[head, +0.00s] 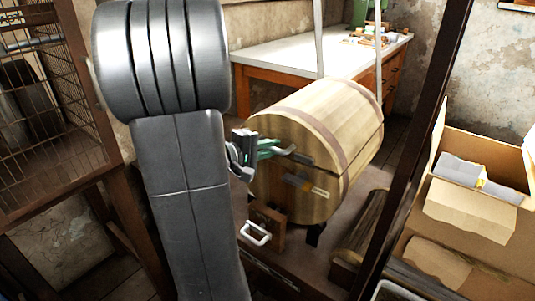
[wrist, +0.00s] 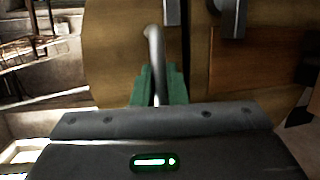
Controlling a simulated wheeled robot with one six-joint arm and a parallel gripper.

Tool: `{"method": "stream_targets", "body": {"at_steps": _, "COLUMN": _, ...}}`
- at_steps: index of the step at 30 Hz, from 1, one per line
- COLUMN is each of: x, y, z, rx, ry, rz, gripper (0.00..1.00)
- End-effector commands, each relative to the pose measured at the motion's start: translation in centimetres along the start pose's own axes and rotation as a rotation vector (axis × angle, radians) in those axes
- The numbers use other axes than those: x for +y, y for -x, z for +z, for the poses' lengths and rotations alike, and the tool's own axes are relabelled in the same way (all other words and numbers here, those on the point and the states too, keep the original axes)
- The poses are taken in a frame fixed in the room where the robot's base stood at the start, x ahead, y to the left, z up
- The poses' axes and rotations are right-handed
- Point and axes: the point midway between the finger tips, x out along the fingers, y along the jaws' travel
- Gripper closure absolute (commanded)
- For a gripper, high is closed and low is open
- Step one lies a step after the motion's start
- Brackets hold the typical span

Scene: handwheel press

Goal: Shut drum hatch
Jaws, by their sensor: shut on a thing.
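The drum (head: 335,115) is a wooden barrel lying on its side, with its near round end facing me. In the wrist view the seam is a dark vertical gap between wooden panels (wrist: 255,70); I cannot tell how far the hatch stands open. My gripper (head: 268,149), with green fingers, is at the drum's near end. It is shut on a grey bent handle (wrist: 155,60), whose tip rises above the green fingers.
A white-topped workbench (head: 285,50) stands behind the drum. Cardboard boxes (head: 470,215) are at the right, beyond a dark post (head: 425,125). A rusty wire cage (head: 45,120) is at the left. A white bar handle (head: 256,234) lies below the drum.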

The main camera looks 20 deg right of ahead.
Motion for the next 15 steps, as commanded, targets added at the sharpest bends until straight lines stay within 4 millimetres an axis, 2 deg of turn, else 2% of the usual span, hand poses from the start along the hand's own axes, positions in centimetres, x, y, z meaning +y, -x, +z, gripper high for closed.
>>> {"method": "stream_targets", "body": {"at_steps": 3, "x": -0.79, "y": -0.18, "z": 0.08, "rx": 0.005, "ry": -0.027, "rz": -0.008, "gripper": 1.0}}
{"method": "stream_targets", "body": {"at_steps": 15, "x": -1.06, "y": -0.23, "z": 0.17, "rx": 0.011, "ry": -0.052, "rz": -0.019, "gripper": 1.0}}
